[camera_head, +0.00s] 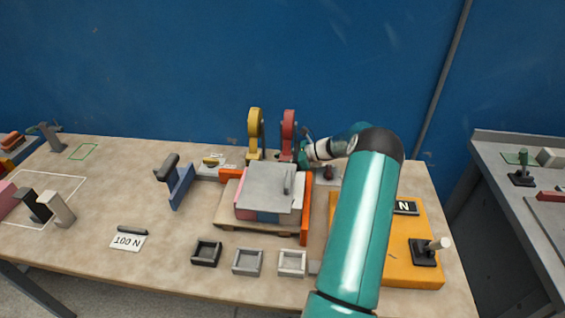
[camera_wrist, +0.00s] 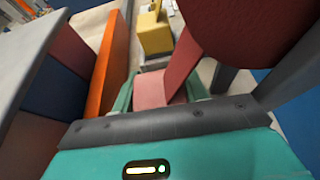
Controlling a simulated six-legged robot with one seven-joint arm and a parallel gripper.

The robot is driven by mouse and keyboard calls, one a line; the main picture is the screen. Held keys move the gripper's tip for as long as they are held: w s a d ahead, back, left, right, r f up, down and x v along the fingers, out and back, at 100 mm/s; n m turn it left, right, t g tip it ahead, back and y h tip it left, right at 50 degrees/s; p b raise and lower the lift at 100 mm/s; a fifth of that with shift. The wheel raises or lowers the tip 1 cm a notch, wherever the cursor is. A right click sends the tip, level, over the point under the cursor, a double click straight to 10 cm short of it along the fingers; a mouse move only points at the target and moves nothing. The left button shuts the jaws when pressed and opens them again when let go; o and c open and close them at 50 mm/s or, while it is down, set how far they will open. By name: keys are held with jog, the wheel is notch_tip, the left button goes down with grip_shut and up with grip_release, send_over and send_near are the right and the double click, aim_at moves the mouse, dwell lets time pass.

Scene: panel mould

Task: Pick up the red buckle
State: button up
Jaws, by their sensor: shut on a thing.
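The red buckle (camera_head: 289,128) stands upright at the back of the table, right of a similar yellow one (camera_head: 255,128). In the wrist view its dark red upper part (camera_wrist: 240,30) fills the upper right, and its paler red lower part lies between my fingers. My gripper (camera_head: 303,153) reaches it from the right in the head view. In the wrist view my gripper (camera_wrist: 160,92) is shut on that lower part. The fingertips are partly hidden, and I cannot tell whether the buckle is clear of the table.
A stack with a grey plate (camera_head: 268,183) stands in front, beside an orange upright bar (camera_head: 306,205); the bar is close left in the wrist view (camera_wrist: 108,65). A blue wall (camera_head: 200,60) rises behind the table. Several small square trays (camera_head: 247,272) line the front.

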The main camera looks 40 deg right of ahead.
aim_at(281, 156)
jog(key=shift+r, duration=0.4)
notch_tip(281, 156, up, 2)
jog(key=shift+r, duration=0.2)
jog(key=s+d, duration=0.6)
jog(key=s, duration=0.2)
jog(key=s+d, duration=0.7)
jog(key=s, duration=0.1)
jog(key=s+d, duration=0.7)
jog(key=s, duration=0.2)
